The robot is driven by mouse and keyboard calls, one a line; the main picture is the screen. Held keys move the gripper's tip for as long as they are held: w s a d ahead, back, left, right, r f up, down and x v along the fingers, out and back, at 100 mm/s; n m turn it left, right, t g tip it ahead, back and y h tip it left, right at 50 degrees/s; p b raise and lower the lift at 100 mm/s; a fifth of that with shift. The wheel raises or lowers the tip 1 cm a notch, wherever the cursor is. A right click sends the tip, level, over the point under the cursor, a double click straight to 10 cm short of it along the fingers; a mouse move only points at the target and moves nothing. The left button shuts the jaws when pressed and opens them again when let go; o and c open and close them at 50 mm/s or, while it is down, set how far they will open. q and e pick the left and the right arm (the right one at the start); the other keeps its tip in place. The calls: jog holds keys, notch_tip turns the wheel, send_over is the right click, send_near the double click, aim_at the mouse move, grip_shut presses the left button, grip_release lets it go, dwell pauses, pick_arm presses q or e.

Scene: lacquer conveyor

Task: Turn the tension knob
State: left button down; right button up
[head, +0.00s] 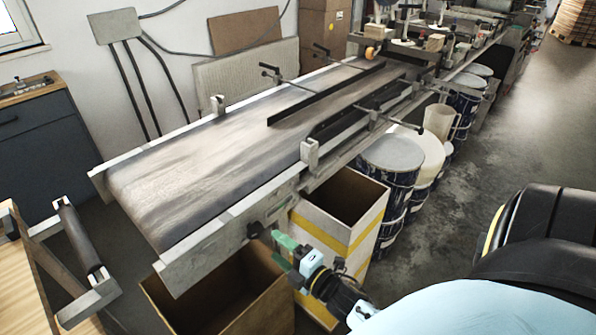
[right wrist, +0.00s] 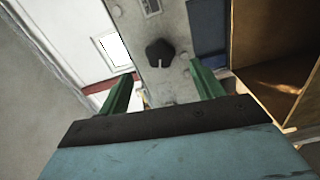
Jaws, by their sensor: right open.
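The tension knob (right wrist: 160,52) is black with a pale pointer line, mounted on the grey metal side plate of the conveyor. In the right wrist view it lies ahead of my fingers, roughly centred between them. In the head view the knob (head: 254,230) shows small at the near end of the conveyor frame (head: 225,245). My right gripper (head: 283,247) has green fingers and is beside the knob in the head view. In the right wrist view the gripper (right wrist: 161,88) is open with nothing between its fingers; contact with the knob is not visible. My left gripper is out of view.
An open cardboard box (head: 220,318) stands below the conveyor end. A white and yellow box (head: 345,220) stands beside it. Several drums (head: 392,155) line the conveyor's right side. A wooden table with a roller (head: 82,238) is at the left.

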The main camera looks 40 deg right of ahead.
jog(key=s, duration=0.6)
jog(key=shift+d, duration=0.25)
jog(key=s+a+f+m+g, duration=0.1)
jog(key=s+f+m+g, duration=0.2)
jog(key=f, duration=0.5)
jog(key=s+a+f+m+g+h, duration=0.1)
jog(key=s+a+f+m+g, duration=0.15)
jog(key=f, duration=0.55)
jog(key=s+f+m+g, duration=0.3)
jog(key=f+m, duration=0.1)
jog(key=f, duration=0.4)
jog(key=s+a+f+m+g, duration=0.1)
jog(key=s+f+m+g, duration=0.2)
jog(key=s+f, duration=0.3)
jog(key=s+a+f+m+g, duration=0.1)
jog(key=s+f+m+g, duration=0.2)
jog(key=s, duration=1.3)
notch_tip(320, 180, down, 4)
jog(key=shift+f+g, duration=0.15)
jog(key=shift+g, duration=1.1)
jog(key=shift+a, duration=0.1)
jog(key=shift+c, duration=0.3)
